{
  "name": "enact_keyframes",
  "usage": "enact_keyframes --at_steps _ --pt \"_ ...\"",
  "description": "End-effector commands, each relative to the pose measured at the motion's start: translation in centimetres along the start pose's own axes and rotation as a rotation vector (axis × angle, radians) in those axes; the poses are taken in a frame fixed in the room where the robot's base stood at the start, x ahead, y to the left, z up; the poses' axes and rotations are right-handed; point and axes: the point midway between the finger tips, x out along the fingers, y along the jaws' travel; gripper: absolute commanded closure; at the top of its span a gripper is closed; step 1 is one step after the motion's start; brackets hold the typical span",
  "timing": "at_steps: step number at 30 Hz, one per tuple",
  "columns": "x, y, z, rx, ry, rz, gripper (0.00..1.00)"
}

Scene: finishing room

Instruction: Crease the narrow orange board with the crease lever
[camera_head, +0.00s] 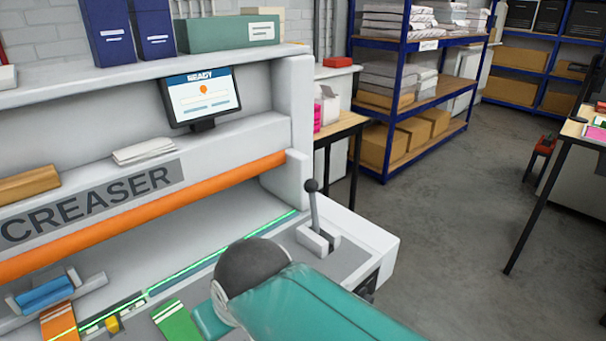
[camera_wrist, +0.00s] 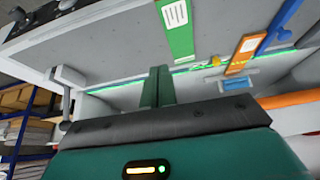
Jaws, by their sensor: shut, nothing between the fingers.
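The narrow orange board (camera_head: 60,323) lies at the creaser's green-lit line, lower left in the head view, with its near part cut off by the frame. It also shows upper right in the wrist view (camera_wrist: 242,57), beside a blue clamp-like block (camera_wrist: 236,84). The crease lever (camera_head: 314,208) stands nearly upright with its dark knob up, at the machine's right end. It also shows at the left of the wrist view (camera_wrist: 65,98). My gripper (camera_wrist: 158,74) is shut and empty, apart from both lever and board. My arm hides its fingers in the head view.
A green board (camera_head: 178,322) lies right of the orange one; a blue strip (camera_wrist: 281,25) shows in the wrist view. The creaser (camera_head: 220,148) carries a screen (camera_head: 203,97) reading "READY".

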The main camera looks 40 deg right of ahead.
Motion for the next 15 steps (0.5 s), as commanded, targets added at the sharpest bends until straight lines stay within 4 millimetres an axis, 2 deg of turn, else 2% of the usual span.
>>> enact_keyframes --at_steps 5,8,11,15 --pt "-0.1 0.2 -0.5 0.004 0.0 0.0 1.0" --pt "-0.5 1.0 -2.3 0.019 -0.005 0.0 1.0" --pt "-1.0 2.8 -5.6 0.043 -0.012 0.001 1.0" --pt "-1.4 7.0 -11.4 0.079 -0.017 0.001 1.0"
